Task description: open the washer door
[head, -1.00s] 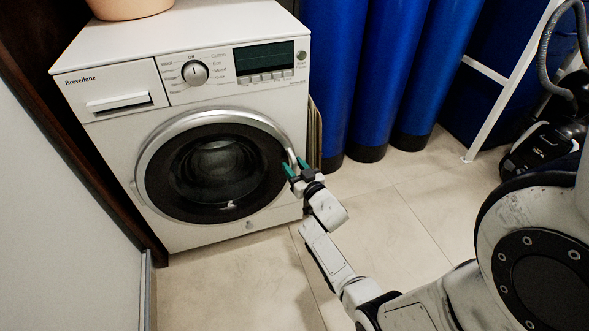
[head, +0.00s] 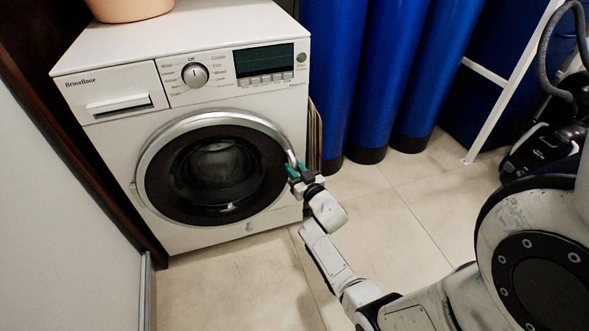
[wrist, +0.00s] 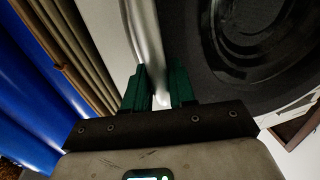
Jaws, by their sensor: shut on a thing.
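The white washer (head: 100,150) stands at the left in the head view. Its round door (head: 217,175) has a silver ring and dark glass and looks shut, flush with the front. My gripper (head: 297,168) is at the right edge of the door, with its green fingers on the silver door handle (head: 291,158). In the wrist view the green fingers of my gripper (wrist: 161,88) stand on either side of the silver handle (wrist: 158,72). They are shut on it, and their tips hide part of it.
Several blue vessels (head: 375,80) with black bases stand right of the washer. Folded brown panels (head: 314,135) lean at its right side. A white frame (head: 505,85) and a black vacuum cleaner (head: 545,135) are further right. A pale wall panel (head: 65,220) is at the left. The tiled floor (head: 230,285) in front is clear.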

